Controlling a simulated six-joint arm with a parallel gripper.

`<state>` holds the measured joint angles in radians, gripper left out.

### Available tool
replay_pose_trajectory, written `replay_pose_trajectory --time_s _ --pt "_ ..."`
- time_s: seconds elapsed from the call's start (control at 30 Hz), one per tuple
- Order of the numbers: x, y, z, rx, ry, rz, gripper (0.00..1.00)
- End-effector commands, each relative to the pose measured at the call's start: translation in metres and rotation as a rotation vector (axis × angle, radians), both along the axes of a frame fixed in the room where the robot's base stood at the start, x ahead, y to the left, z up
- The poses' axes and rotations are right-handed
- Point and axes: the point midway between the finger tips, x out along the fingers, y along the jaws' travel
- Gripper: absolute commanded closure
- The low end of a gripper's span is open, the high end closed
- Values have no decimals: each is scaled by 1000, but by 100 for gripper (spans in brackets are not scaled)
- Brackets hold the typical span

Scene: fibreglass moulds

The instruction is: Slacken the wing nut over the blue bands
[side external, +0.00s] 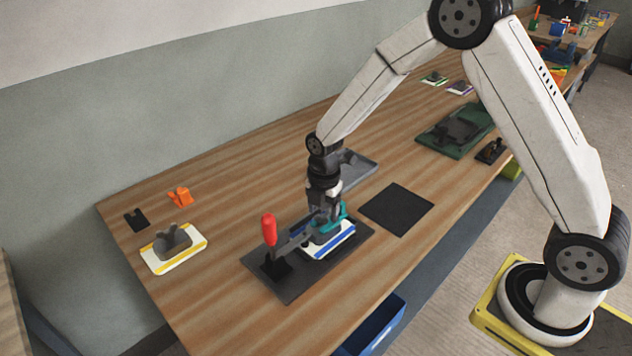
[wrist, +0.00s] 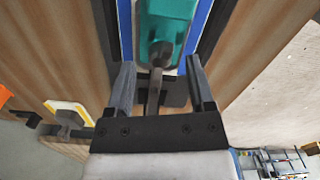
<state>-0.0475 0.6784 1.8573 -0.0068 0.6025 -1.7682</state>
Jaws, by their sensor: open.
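A white plate with blue bands (side external: 334,245) lies on a dark base plate (side external: 290,287) and carries a teal mould (wrist: 168,20). A toggle clamp with a red handle (side external: 268,229) stands on the base plate's left part, handle upright. Its dark arm (wrist: 154,95) reaches over the teal mould, ending in a dark piece (wrist: 161,53) above it. I cannot make out the wing nut's wings clearly. My gripper (side external: 322,211) points down over the banded plate. In the wrist view its open fingers (wrist: 160,65) stand either side of the clamp arm, with visible gaps.
A yellow-banded plate (side external: 186,257) with a grey mould, an orange piece (side external: 180,197) and a small black piece (side external: 136,219) lie left. A black mat (side external: 398,208) lies right, a grey tray (side external: 364,172) behind. A green fixture (side external: 445,145) stands farther back.

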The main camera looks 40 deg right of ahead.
Motion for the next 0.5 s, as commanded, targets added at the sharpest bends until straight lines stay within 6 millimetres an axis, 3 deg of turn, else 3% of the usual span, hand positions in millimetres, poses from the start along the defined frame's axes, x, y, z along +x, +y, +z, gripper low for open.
replay_pose_trajectory --time_s 0.5 --pt "0 0 58 0 -3 0 31"
